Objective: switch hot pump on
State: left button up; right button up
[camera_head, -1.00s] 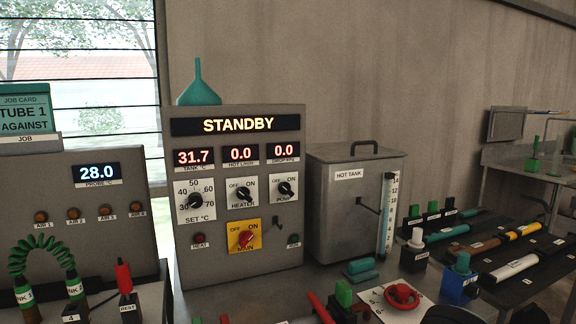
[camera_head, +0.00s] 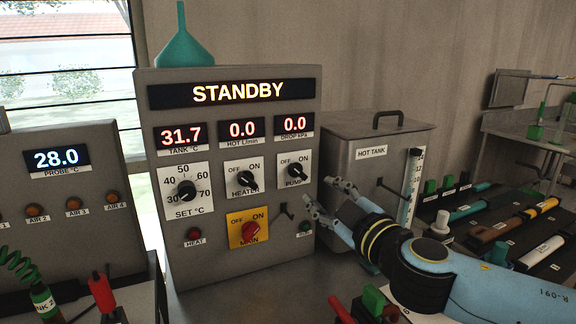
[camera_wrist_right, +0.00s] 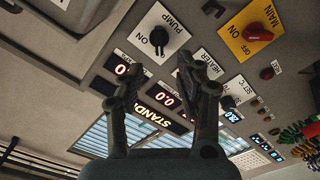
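The pump knob (camera_head: 297,171) is a black rotary switch on a white OFF/ON plate, at the right of the grey control panel (camera_head: 222,277). The pump knob also shows in the right wrist view (camera_wrist_right: 158,36), ahead of the fingertips. My right gripper (camera_head: 319,191) is open and empty, just right of and below the pump plate, apart from it. Its two fingers (camera_wrist_right: 160,70) stand spread in the wrist view. The panel display (camera_head: 238,93) reads STANDBY, and the hot flow display (camera_head: 242,130) reads 0.0. My left gripper is out of view.
The heater knob (camera_head: 246,179) is left of the pump knob. The red main knob (camera_head: 250,231) on a yellow plate is below. The hot tank (camera_head: 350,135) stands behind my right arm. A teal funnel (camera_head: 182,45) tops the panel.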

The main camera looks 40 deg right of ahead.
aim_at(301, 174)
jog(key=p+x, duration=0.2)
jog(key=x, duration=0.7)
jog(key=shift+a+r+p, duration=0.1)
jog(key=shift+r+p, duration=0.05)
jog(key=shift+p, duration=0.15)
jog(key=shift+w, duration=0.45)
grip_shut()
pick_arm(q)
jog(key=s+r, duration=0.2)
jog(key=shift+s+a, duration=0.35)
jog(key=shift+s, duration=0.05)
